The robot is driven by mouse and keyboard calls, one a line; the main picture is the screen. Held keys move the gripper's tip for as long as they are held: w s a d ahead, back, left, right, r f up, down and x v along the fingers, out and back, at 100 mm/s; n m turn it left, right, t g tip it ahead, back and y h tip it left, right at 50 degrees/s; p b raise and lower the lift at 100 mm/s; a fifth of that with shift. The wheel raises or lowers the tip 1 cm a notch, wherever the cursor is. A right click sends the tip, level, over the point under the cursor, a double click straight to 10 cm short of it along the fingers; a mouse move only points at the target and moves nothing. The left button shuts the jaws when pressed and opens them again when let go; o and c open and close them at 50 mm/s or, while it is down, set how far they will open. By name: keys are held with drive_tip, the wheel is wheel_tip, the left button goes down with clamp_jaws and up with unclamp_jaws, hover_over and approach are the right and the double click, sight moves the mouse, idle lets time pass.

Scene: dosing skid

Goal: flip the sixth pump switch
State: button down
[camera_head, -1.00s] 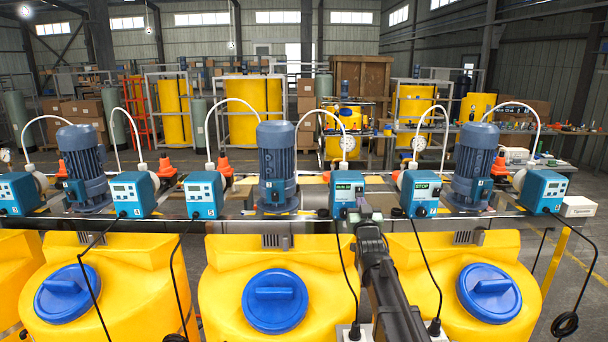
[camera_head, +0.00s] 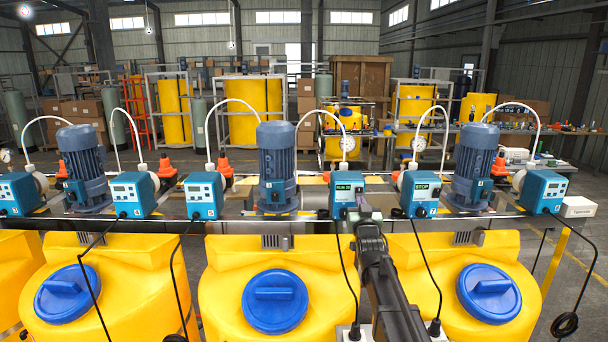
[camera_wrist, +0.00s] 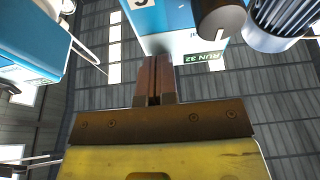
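A blue pump box (camera_head: 347,201) right of centre has a display reading RUN 32. Going by the order of the boxes, it seems to be the sixth pump; its small number is hard to read. My gripper (camera_head: 359,213) reaches up to its lower front from below. In the wrist view, the blue and white pump box (camera_wrist: 172,22) is upside down, with RUN 32 on its display. My gripper's two reddish fingers (camera_wrist: 155,72) are pressed together with only a thin line between them. Their tips are close to or touching the box front. No switch is clearly visible there.
A blue motor (camera_head: 277,165) stands to the left. Yellow tanks with blue lids (camera_head: 275,301) fill the front. Black cables (camera_head: 428,262) hang close beside my arm.

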drive_tip(key=b+v, duration=0.2)
drive_tip(key=v, duration=0.5)
drive_tip(key=shift+w, duration=0.1)
